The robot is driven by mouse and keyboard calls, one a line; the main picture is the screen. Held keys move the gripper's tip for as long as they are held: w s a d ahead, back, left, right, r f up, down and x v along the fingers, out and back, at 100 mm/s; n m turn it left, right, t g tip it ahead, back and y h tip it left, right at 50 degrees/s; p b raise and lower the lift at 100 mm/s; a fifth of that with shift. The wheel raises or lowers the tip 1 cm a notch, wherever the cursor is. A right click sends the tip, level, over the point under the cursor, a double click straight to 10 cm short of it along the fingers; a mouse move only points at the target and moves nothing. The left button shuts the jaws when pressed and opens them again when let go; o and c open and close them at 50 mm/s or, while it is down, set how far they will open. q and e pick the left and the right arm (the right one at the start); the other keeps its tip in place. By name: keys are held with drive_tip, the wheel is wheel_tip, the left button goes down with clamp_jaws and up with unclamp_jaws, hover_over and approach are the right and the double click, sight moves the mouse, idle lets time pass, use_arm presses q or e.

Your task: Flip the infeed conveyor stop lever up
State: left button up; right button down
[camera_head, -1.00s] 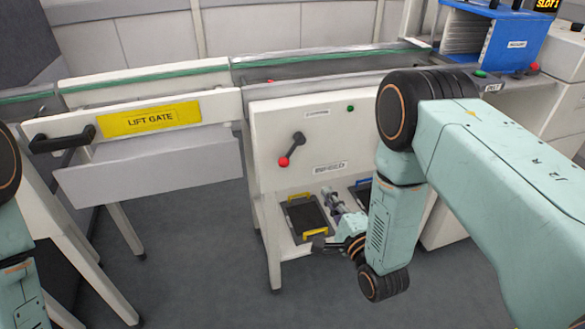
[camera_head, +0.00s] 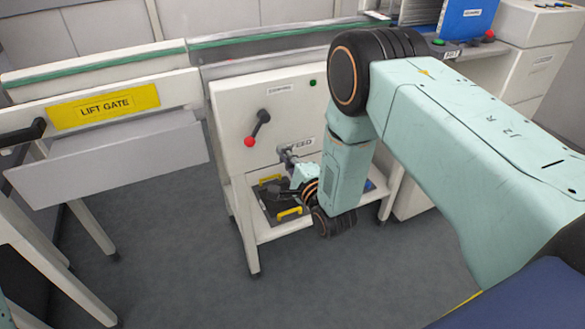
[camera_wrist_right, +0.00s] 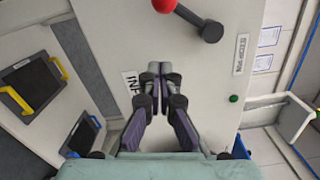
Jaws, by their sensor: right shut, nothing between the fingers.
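The infeed stop lever is a dark handle (camera_head: 260,124) with a red knob (camera_head: 250,141) on the white infeed panel (camera_head: 232,112). It slants down and to the left from its pivot, knob at the lower end. In the right wrist view the red knob (camera_wrist_right: 165,5) is cut by the top edge and the dark pivot (camera_wrist_right: 211,31) is to its right. My right gripper (camera_head: 288,153) is below and right of the knob, in front of the panel's label, apart from the lever. Its fingertips (camera_wrist_right: 160,68) are together and empty. My left gripper is out of view.
The lift gate with its yellow sign (camera_head: 104,105) stands left of the panel. A tray with yellow handles (camera_head: 289,212) lies on the shelf below. A green button (camera_head: 312,82) is on the panel's upper right. A blue rack (camera_head: 466,20) is at upper right.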

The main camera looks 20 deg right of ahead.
sight(256, 128)
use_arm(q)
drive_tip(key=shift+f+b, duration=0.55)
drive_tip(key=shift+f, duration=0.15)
use_arm(e)
drive_tip(key=w+a, duration=0.1)
drive_tip(key=a, duration=0.1)
drive_tip(key=w+a+r, duration=0.1)
drive_tip(key=a, duration=0.1)
drive_tip(key=shift+w, duration=0.4)
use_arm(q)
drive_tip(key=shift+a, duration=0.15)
